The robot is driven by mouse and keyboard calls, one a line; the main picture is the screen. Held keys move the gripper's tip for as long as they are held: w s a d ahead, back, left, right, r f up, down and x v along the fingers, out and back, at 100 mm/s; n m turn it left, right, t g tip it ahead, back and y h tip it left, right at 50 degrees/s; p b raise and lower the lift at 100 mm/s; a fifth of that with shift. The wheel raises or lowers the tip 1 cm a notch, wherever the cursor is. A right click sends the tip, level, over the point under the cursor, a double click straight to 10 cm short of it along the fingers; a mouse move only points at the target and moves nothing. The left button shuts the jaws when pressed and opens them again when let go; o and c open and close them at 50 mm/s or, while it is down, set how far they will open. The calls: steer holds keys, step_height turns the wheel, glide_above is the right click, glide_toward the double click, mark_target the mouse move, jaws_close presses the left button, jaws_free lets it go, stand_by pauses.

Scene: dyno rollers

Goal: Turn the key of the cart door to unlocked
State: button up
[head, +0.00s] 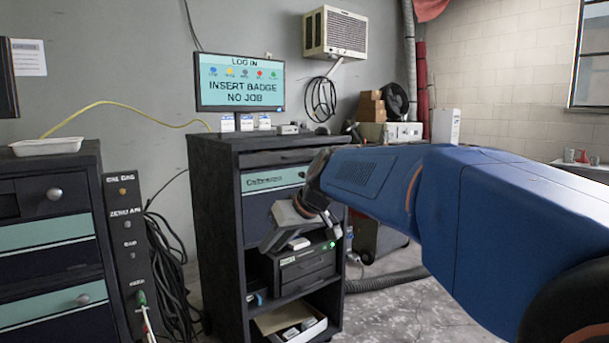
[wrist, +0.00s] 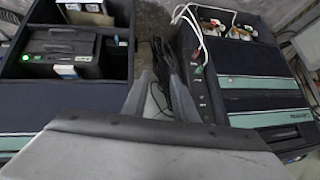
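The dark cart (head: 215,200) stands under the monitor, with a teal-labelled front panel (head: 270,179) near its top. No key is clearly visible, and my arm covers part of the cart's right side. My gripper (head: 300,236) is in front of the cart, below the panel at the height of the open shelf. In the wrist view its two fingers (wrist: 157,90) stand apart with nothing between them. The cart also shows there (wrist: 50,97) at the left.
A dark device (head: 305,268) with a green light sits on the cart's shelf, above an open box (head: 297,325). A second dark cabinet (head: 50,230) stands at the left, with a switch panel (head: 130,250) and black cables (head: 168,270) beside it.

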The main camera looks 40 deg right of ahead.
steer(key=w+d+r+t, duration=0.2)
steer(key=w+d+r, duration=0.25)
steer(key=d, duration=0.35)
steer(key=w+d+r+t, duration=0.1)
steer(key=w+d+r, duration=0.3)
steer(key=w+d, duration=0.3)
steer(key=t+h, duration=0.2)
steer(key=t, duration=0.1)
glide_toward(305, 173)
steer(key=x, duration=0.9)
steer(key=shift+d, duration=0.1)
steer(key=shift+c, duration=0.6)
jaws_close()
